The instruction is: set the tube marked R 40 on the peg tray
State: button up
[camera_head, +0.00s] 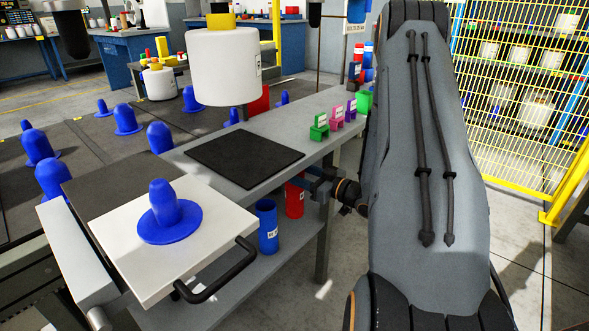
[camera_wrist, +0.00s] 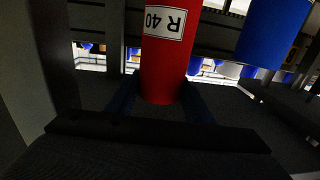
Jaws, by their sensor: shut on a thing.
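The red tube marked R 40 (camera_wrist: 168,60) stands between the two dark fingers of my gripper (camera_wrist: 160,100), which is shut on it. Its label shows upside down in the wrist view. In the head view the red tube (camera_head: 295,198) is upright below the bench edge, partly hidden by my gripper (camera_head: 309,178). I cannot tell if it touches the lower shelf. The peg tray (camera_head: 118,245) is a white plate with a black handle at the lower left. Its blue peg (camera_head: 160,207) is bare.
A blue tube (camera_head: 268,228) stands left of the red one, and also shows in the wrist view (camera_wrist: 273,35). The bench top (camera_head: 215,140) overhangs the lower shelf (camera_head: 245,275). Small coloured stands (camera_head: 336,118) line the bench. A white bobbin (camera_head: 222,68) is behind.

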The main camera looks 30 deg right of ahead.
aim_at(303, 191)
jog(key=shift+f+b, duration=1)
jog(key=shift+f, duration=2.1)
jog(key=o, duration=1.6)
jog(key=shift+c, duration=0.2)
jog(key=shift+s+d, duration=0.1)
jog(key=shift+s, duration=0.05)
jog(key=p+v, duration=0.1)
jog(key=v, duration=0.6)
jog(key=shift+s, duration=0.25)
